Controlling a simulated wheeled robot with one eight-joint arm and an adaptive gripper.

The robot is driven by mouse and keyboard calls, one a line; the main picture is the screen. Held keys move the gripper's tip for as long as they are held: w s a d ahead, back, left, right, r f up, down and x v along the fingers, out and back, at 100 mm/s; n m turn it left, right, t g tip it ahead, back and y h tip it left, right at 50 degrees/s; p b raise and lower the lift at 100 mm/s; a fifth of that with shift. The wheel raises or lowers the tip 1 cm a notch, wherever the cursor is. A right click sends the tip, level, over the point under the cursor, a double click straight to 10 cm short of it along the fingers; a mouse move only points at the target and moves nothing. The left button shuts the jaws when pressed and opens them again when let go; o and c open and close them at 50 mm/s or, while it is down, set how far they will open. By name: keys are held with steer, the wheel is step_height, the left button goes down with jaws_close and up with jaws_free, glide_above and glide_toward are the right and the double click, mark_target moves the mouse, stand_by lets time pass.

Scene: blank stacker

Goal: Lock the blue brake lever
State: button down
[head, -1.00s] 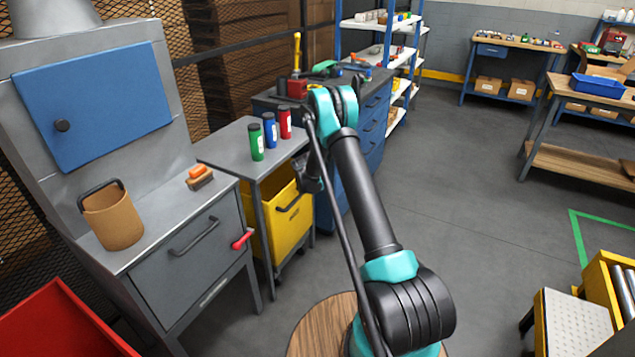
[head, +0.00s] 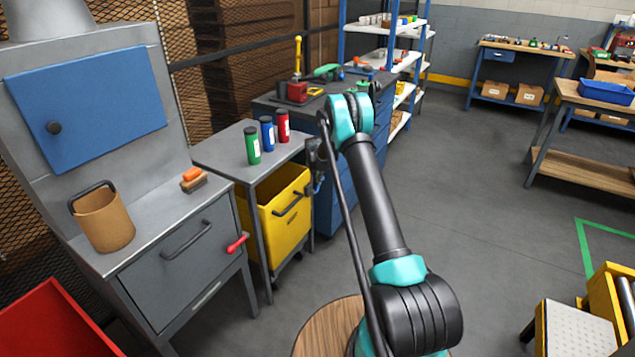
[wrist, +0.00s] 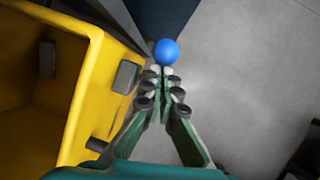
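A round blue knob (wrist: 167,52), which looks like the end of the blue brake lever, shows in the wrist view just past my fingertips. Its shaft is hidden there, so I cannot tell the lever's angle. My gripper (wrist: 165,76) has its fingers drawn together at the tips, close behind the knob. I see nothing held between them, and I cannot tell whether they touch the knob. In the head view my gripper (head: 318,180) hangs beside the right side of the yellow bin (head: 283,235), where the lever is hard to make out.
The yellow bin sits under a grey table (head: 225,150) holding green, blue and red canisters. A grey workbench with a red-handled lever (head: 237,243) stands at left. A blue drawer cabinet (head: 335,190) is behind my gripper. Open floor (head: 470,190) lies to the right.

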steer(key=shift+w+d+f, duration=0.3)
steer(key=shift+w+d, duration=0.2)
steer(key=shift+w, duration=0.1)
steer(key=shift+w+d+f, duration=0.3)
steer(key=shift+w+d, duration=0.15)
steer(key=shift+w, duration=0.15)
steer(key=shift+w+d+f, duration=0.45)
steer(key=shift+w+f, duration=0.2)
steer(key=shift+f, duration=0.1)
steer(key=shift+w+d+f, duration=0.2)
steer(key=shift+d+f, duration=0.05)
steer(key=shift+d, duration=0.05)
steer(key=v, duration=1.2)
steer(key=shift+a, duration=0.35)
steer(key=shift+s, duration=0.1)
